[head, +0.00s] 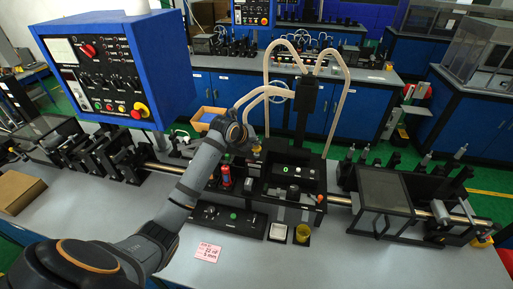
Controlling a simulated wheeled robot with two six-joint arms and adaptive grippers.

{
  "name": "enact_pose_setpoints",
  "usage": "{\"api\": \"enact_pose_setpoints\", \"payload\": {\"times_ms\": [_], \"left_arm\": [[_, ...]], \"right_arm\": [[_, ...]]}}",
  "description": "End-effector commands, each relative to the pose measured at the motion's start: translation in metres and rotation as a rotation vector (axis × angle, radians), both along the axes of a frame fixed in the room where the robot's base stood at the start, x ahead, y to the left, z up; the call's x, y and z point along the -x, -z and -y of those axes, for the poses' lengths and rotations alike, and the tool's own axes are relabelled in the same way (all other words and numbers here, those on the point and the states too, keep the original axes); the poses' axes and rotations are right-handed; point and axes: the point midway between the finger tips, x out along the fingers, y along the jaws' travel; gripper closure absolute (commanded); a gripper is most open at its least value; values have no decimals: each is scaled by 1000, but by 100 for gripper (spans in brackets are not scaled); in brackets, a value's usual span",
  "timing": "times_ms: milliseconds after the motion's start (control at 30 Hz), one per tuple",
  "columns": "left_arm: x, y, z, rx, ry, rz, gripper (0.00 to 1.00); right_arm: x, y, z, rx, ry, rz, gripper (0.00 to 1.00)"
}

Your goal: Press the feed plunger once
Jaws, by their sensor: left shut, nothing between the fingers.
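A black tape machine (290,185) stands on the grey bench, with white hoses looping above it. A small red-and-blue upright part (226,176) stands at its left, and a pale round knob (296,170) sits on its top. I cannot tell which part is the feed plunger. My left arm reaches in from the lower left. My left gripper (252,147) is shut and empty above the machine's left rear, small and partly hidden by my wrist. A yellow part shows just beside its tips; contact cannot be told. My right gripper is out of view.
A blue control box (115,65) with knobs and buttons stands at the upper left. A black button panel (229,219) lies in front of the machine. A pink label (207,252), a white tray (278,232) and a yellow cup (302,234) lie near. The front right bench is clear.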

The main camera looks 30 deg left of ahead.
Motion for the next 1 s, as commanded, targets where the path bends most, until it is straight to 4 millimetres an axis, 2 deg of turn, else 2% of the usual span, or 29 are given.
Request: {"api": "enact_pose_setpoints", "payload": {"times_ms": [1000], "left_arm": [[0,9,0,0,1,-1,100]], "right_arm": [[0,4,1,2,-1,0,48]]}}
